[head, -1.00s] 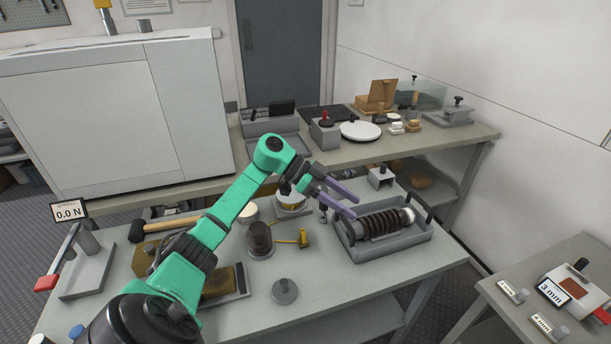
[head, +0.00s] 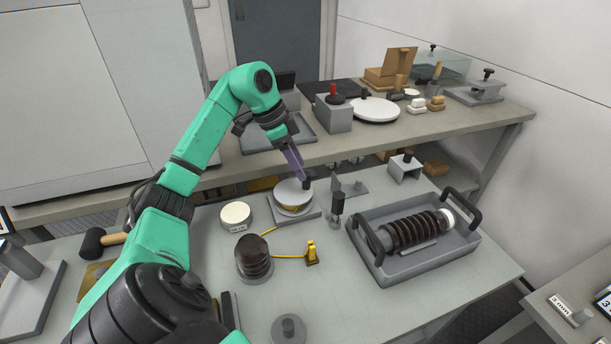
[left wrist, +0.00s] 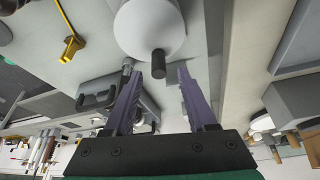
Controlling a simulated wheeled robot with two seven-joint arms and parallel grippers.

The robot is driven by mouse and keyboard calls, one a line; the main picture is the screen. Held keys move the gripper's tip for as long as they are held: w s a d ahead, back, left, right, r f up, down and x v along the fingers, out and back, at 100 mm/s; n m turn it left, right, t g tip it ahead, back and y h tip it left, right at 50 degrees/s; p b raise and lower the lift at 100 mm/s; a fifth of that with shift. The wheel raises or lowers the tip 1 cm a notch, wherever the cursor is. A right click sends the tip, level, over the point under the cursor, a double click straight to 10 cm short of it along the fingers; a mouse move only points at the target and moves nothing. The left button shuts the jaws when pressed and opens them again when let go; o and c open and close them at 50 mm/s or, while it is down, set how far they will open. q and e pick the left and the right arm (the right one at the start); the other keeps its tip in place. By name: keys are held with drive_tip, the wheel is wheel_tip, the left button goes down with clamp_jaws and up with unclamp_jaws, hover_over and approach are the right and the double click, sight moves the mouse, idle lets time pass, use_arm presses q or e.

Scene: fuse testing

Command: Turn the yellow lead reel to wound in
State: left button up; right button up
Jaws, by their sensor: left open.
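The lead reel is a pale disc (head: 290,192) on a grey base, with yellow under the disc and a small dark crank knob (head: 307,183) at its right edge. A yellow lead (head: 287,234) shows, and a yellow clip (head: 312,254) sits near a dark ribbed stack. My left gripper (head: 301,174) points down just above the knob. In the left wrist view, its purple jaws (left wrist: 171,75) are open and empty. My right gripper is out of view.
The dark ribbed stack (head: 253,260) stands front left of the reel, and a white-topped pot (head: 236,213) to its left. A small dark post (head: 337,209) stands close at right. A grey tray (head: 400,271) holds a ribbed insulator (head: 412,233).

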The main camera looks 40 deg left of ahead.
sight(293, 190)
use_arm(q)
drive_tip(key=x, duration=0.3)
drive_tip(key=shift+d+f, duration=0.1)
drive_tip(key=shift+f, duration=0.05)
drive_tip(key=shift+w+d+f, duration=0.1)
drive_tip(key=shift+d+f, duration=0.1)
drive_tip(key=shift+f, duration=0.25)
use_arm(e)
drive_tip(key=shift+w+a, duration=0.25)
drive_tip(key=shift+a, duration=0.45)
use_arm(q)
clamp_jaws()
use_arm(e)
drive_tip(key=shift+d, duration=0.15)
